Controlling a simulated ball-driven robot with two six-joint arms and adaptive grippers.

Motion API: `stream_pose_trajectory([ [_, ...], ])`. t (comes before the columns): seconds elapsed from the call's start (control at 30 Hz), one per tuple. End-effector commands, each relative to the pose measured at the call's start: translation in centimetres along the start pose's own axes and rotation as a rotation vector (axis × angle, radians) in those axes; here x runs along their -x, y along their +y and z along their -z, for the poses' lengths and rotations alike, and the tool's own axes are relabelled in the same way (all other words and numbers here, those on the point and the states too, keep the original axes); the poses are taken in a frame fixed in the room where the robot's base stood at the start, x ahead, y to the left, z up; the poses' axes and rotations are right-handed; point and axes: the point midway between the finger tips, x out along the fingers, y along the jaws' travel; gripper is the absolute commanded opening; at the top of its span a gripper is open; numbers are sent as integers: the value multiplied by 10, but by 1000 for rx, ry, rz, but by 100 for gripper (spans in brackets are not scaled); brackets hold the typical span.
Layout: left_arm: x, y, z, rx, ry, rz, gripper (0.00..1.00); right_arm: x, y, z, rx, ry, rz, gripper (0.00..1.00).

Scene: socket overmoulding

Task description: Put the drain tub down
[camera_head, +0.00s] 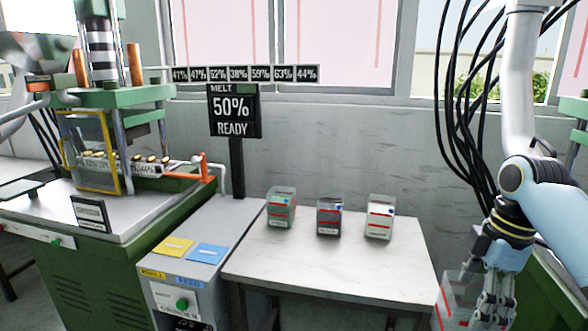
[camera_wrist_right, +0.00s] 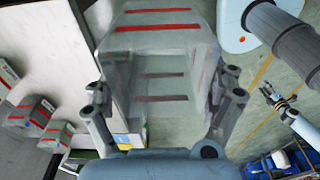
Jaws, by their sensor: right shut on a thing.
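The drain tub is a clear, see-through box with red stripes. In the right wrist view the drain tub (camera_wrist_right: 160,45) fills the middle, between my fingers. In the head view only part of the drain tub (camera_head: 449,300) shows at the lower right, beside the table's right edge. My right gripper (camera_head: 490,318) points down there and is shut on the tub; its fingers (camera_wrist_right: 165,108) are on both sides of it in the wrist view. My left gripper (camera_wrist_right: 277,97) shows small at the right of the wrist view, empty, its fingers apart. It is not in the head view.
The white table (camera_head: 330,265) bears three labelled clear boxes: a greenish one (camera_head: 281,210), a dark one (camera_head: 329,218) and a pale one (camera_head: 379,218). Its front is clear. A green press (camera_head: 110,230) and a grinder cabinet (camera_head: 180,290) stand left. Black cables (camera_head: 450,120) hang near my right arm.

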Motion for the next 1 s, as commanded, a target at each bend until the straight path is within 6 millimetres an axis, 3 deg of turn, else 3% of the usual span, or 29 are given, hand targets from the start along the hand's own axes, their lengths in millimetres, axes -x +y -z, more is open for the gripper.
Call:
stream_pose_trajectory([
  [0.1,-15,1,-3,0,-4,0,40,-16,0,-2,0,0,1,37],
  [0.33,-46,3,14,1,24,1,40,-48,-1,-6,-1,-1,6,37],
  [0.6,-81,6,4,0,11,0,40,-88,-2,-11,-2,-3,13,37],
  [1.0,-80,3,-4,-2,0,4,40,-86,-2,-11,-2,-3,12,37],
])
